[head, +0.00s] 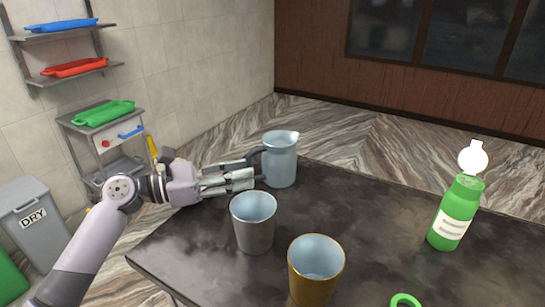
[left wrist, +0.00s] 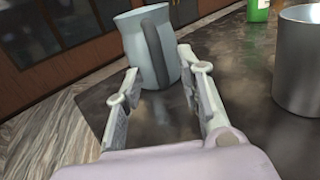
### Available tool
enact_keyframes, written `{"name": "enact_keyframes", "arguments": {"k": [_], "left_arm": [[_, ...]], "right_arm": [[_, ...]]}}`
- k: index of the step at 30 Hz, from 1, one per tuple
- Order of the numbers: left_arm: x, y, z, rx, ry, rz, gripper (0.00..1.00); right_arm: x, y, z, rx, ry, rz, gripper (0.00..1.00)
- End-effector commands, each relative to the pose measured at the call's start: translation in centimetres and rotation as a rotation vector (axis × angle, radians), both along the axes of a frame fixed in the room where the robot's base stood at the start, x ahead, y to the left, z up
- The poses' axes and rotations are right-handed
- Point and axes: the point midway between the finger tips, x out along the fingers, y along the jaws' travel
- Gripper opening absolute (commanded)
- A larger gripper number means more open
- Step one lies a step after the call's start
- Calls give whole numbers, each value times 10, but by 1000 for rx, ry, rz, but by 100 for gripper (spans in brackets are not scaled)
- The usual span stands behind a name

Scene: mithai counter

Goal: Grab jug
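The jug (head: 282,160) is pale blue-grey metal with a dark handle and stands upright near the far left edge of the dark counter. My left gripper (head: 250,176) reaches in from the left, its fingers close to the handle side of the jug. In the left wrist view the jug (left wrist: 150,45) stands ahead, its dark handle facing me. There the left gripper (left wrist: 158,82) is open, its fingers apart with the handle ahead between them. I cannot tell whether a fingertip touches the jug. My right gripper is in neither view.
A silver cup (head: 254,222) and a gold-rimmed cup (head: 315,268) stand in front of the jug. A green bottle (head: 456,212) stands to the right, a green ring-shaped thing (head: 405,300) at the bottom edge. The counter (head: 375,215) is clear between jug and bottle.

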Motion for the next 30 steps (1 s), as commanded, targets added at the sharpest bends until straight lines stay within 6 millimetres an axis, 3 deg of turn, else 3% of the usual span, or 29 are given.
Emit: {"name": "enact_keyframes", "arguments": {"k": [1, 6, 14, 30], "left_arm": [[1, -9, 3, -3, 2, -2, 35], [6, -25, 1, -1, 0, -1, 35], [7, -27, -1, 0, -1, 1, 34], [7, -27, -1, -1, -1, 1, 0]], "right_arm": [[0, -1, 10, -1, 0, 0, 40], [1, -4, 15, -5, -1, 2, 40], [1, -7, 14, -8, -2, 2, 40], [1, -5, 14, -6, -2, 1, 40]]}}
